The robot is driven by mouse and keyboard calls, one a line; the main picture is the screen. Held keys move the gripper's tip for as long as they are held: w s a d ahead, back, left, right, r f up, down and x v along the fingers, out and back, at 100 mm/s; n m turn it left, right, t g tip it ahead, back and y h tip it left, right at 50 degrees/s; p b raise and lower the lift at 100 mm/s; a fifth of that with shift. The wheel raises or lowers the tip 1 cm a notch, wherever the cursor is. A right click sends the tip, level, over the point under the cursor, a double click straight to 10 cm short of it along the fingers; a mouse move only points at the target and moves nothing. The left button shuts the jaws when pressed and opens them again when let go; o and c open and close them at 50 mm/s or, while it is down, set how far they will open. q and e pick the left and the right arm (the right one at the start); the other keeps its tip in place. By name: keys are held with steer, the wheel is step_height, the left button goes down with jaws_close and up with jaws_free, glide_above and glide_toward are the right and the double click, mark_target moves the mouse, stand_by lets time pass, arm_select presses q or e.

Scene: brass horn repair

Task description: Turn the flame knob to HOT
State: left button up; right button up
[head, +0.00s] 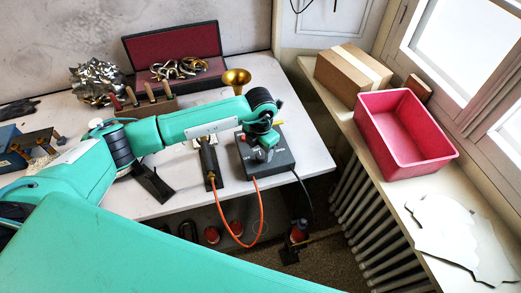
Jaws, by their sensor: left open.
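A dark grey control box (284,164) stands near the front right of the white bench. An orange hose (262,208) runs from it to a black torch (209,163) on its left. My left arm reaches in from the left, and my left gripper (263,154) is over the box, pointing down, open. The gripper and wrist cover much of the box's top. I cannot make out the flame knob or its setting, and I cannot tell whether the fingers touch it. My right gripper is not in view.
A brass horn bell (236,78) stands behind my forearm. An open red-lined case (174,47) with brass parts and a wooden tool rack (145,103) are at the back. A pink bin (405,135) and cardboard box (350,72) sit on the right sill.

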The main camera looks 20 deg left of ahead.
mark_target(261, 155)
arm_select(q)
steer(key=shift+f, duration=1.35)
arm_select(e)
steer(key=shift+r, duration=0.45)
arm_select(q)
steer(key=c, duration=1)
steer(key=shift+o, duration=0.2)
steer(key=shift+f+m+b, duration=0.15)
steer(key=shift+m+b, duration=0.15)
steer(key=shift+b, duration=0.15)
steer(key=m+b, duration=0.9)
steer(key=b, duration=0.4)
steer(key=shift+w+f, duration=0.1)
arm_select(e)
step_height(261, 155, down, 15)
arm_select(q)
steer(key=shift+m+b, duration=0.8)
steer(key=shift+b, duration=0.4)
steer(key=shift+r+m+b, duration=0.25)
steer(key=shift+m+b, duration=0.25)
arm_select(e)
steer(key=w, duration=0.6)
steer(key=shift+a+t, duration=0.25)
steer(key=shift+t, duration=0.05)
arm_select(q)
steer(key=o, duration=1)
steer(key=shift+c, duration=0.2)
